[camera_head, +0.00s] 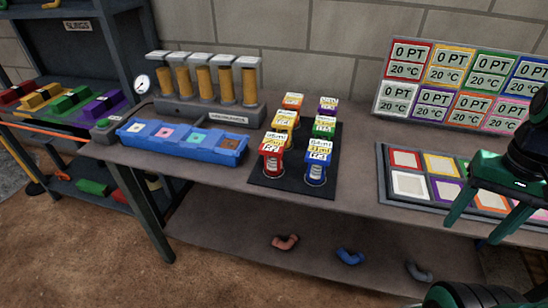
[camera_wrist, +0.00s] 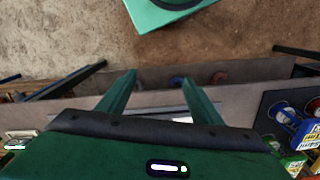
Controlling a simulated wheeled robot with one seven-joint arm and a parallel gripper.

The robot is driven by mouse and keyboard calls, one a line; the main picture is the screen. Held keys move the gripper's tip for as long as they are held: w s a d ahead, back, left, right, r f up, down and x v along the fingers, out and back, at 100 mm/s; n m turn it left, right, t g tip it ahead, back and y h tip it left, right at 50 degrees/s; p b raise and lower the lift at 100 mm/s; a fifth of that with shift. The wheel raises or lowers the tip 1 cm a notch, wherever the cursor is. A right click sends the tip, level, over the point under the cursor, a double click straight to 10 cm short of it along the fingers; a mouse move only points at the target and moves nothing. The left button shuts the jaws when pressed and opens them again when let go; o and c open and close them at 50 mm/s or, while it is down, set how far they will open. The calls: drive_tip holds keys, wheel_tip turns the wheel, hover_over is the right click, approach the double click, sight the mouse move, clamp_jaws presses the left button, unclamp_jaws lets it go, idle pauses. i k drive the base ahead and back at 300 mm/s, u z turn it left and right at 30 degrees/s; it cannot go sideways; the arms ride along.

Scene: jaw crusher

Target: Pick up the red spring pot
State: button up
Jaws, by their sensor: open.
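The red spring pot (camera_head: 271,157) stands upright at the front left corner of a black mat (camera_head: 286,187) on the workbench, with a white and yellow label on top. My gripper (camera_head: 492,231) is green, open and empty at the far right of the head view, over the right part of the bench by the coloured tray. It is well to the right of the red pot and apart from it. In the wrist view my two fingers (camera_wrist: 158,92) are spread with nothing between them. I cannot make out the red pot in the wrist view.
A blue pot (camera_head: 317,160) stands right beside the red one, with yellow, green, orange and purple pots behind. A blue tray (camera_head: 185,142) lies left of the mat. A display board (camera_head: 455,85) stands at the back right. Bench between mat and coloured tray (camera_head: 395,203) is clear.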

sight(273, 146)
drive_tip(key=k, duration=1.2)
drive_tip(key=z, duration=0.1)
drive_tip(key=i, duration=0.6)
drive_tip(key=z, duration=0.35)
